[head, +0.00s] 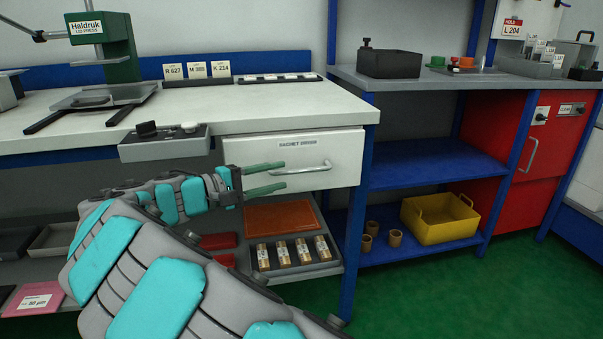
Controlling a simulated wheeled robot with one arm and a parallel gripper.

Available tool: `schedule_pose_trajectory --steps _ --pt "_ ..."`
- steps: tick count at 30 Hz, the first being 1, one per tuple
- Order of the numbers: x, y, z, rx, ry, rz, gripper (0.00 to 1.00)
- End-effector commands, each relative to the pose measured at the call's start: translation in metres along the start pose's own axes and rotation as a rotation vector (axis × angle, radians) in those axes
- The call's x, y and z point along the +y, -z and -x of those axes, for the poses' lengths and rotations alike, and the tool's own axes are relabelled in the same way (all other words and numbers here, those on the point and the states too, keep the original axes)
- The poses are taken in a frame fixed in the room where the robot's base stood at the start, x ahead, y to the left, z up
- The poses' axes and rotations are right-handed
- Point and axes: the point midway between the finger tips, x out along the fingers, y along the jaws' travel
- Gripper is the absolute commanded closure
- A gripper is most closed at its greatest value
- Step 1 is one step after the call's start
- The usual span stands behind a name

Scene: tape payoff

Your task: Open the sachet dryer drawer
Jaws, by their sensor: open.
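The sachet dryer drawer (345,149) is a white front with a printed label, set under the right end of the white bench top. It looks shut, flush under the bench. Its bar handle (304,169) is silver and horizontal, at the middle of the front. My gripper (285,176) has two green fingers, one above the other, spread apart and pointing right at the handle. The handle's left end shows close to the fingertips. I cannot tell whether the fingers touch it or how far in front of it they are. Nothing is held.
A control box (165,143) with knobs hangs at the bench's front edge, left of the drawer. Below the drawer, a shelf tray (328,266) holds several labelled cylinders. A blue post (357,230) stands right of the drawer. Green floor (440,300) at the lower right is clear.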

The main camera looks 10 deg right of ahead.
Motion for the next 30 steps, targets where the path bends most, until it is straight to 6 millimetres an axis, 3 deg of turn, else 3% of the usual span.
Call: schedule_pose_trajectory --steps 15,26,30 --pt "-0.001 -0.001 -0.069 -0.002 0.003 0.001 0.55" --pt "-0.001 0.000 -0.074 -0.001 0.002 0.001 0.55" --pt "-0.001 -0.001 -0.074 -0.001 0.002 0.001 0.70"
